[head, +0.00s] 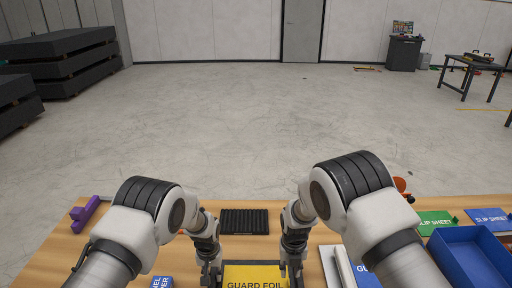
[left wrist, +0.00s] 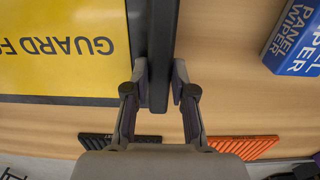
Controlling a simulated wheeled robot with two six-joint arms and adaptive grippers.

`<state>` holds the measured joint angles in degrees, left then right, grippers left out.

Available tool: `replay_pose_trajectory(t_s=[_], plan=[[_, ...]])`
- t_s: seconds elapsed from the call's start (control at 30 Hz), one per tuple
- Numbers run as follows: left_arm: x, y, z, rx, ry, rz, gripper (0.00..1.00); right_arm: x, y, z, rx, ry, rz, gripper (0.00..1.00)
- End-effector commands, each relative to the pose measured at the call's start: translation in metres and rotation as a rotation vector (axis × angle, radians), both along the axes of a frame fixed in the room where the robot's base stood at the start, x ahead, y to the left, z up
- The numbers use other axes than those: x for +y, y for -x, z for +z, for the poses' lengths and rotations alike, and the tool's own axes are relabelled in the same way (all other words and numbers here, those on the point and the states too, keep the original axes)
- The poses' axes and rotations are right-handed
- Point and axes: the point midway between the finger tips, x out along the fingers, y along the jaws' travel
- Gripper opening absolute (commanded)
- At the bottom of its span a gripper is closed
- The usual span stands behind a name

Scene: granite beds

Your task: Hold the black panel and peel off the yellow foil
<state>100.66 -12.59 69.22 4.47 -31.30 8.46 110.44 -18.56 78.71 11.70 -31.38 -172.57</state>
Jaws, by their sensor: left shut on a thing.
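The yellow foil (head: 255,273), printed GUARD FOIL, lies flat at the front middle of the table between my two grippers. It fills the left of the left wrist view (left wrist: 60,50), its print upside down. The black panel shows as a dark border (left wrist: 70,100) under the foil's edge. My left gripper (left wrist: 160,88) is shut on a black bar along the panel's side, one finger on each side of it. It stands left of the foil in the head view (head: 211,272). My right gripper (head: 293,270) is at the foil's right side; its fingertips are unclear.
A black ribbed block (head: 243,220) lies behind the foil. A blue tray (head: 470,258), a green slip sheet (head: 435,222) and a white roll (head: 342,268) are to the right. A blue panel wiper box (left wrist: 296,45) is near my left gripper. A purple object (head: 85,214) stands far left.

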Motion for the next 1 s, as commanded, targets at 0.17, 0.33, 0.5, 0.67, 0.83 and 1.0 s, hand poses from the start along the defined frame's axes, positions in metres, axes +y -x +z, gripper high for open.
replay_pose_trajectory(t_s=[0.17, 0.33, 0.5, 0.67, 0.83, 1.0], plan=[[0.0, 0.0, 0.0, 0.0, 0.0, 0.0, 0.0, -0.001, 0.001, -0.028, 0.002, -0.006, 0.001, 0.29], [0.0, 0.0, 0.0, 0.0, 0.0, 0.0, 0.0, 0.0, 0.001, -0.049, 0.001, -0.006, -0.001, 0.29], [0.0, 0.0, -0.001, 0.001, 0.0, -0.001, 0.0, 0.0, 0.002, -0.059, 0.003, -0.006, -0.001, 0.29], [-0.001, 0.0, -0.001, 0.001, 0.0, -0.002, 0.0, 0.0, 0.004, -0.06, 0.007, -0.006, -0.002, 0.29], [-0.001, 0.0, -0.001, 0.0, 0.0, -0.001, 0.0, 0.0, 0.002, -0.059, 0.004, -0.006, -0.002, 0.29], [0.0, 0.0, -0.001, 0.0, 0.0, -0.001, 0.0, 0.0, 0.001, -0.057, 0.002, -0.006, -0.002, 0.29]])
